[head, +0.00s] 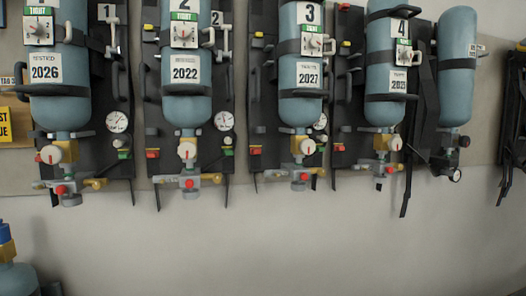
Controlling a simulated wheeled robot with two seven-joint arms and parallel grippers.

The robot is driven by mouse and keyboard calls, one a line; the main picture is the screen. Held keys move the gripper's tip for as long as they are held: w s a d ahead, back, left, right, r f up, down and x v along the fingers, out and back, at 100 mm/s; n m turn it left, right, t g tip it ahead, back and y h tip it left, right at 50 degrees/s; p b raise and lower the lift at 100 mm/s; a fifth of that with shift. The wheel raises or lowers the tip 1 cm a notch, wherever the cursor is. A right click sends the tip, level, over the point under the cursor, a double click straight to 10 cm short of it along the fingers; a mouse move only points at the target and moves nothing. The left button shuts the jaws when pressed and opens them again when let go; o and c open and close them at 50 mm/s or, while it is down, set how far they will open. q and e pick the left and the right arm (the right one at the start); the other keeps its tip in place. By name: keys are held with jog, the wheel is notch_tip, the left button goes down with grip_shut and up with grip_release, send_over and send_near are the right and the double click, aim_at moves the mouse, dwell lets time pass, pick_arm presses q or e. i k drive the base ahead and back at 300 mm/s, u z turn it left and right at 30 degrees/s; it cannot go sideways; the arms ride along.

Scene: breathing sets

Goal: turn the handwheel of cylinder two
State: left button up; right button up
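Cylinder two (186,103) is a blue-grey cylinder hanging valve-down on a dark backplate on the wall. It is the second from the left in the head view. It carries a number 2, a green "TIGHT" sign and a "2022" label. Its handwheel (187,151) is a round whitish knob with a small red mark, on the front of the brass valve below the cylinder. Below it is a grey fitting with a red knob (190,183). The handwheel is in plain sight with nothing in front of it. Neither of my grippers is in view.
Cylinder one (60,106), cylinder three (301,104) and cylinder four (386,108) hang beside it with similar valves. A gauge (224,121) sits right of cylinder two. Another cylinder (456,90) hangs at the right. The wall below is bare. A cylinder (14,278) stands at lower left.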

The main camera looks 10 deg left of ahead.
aim_at(186, 150)
jog(key=z, duration=0.55)
jog(key=i, duration=1.15)
jog(key=u, duration=1.15)
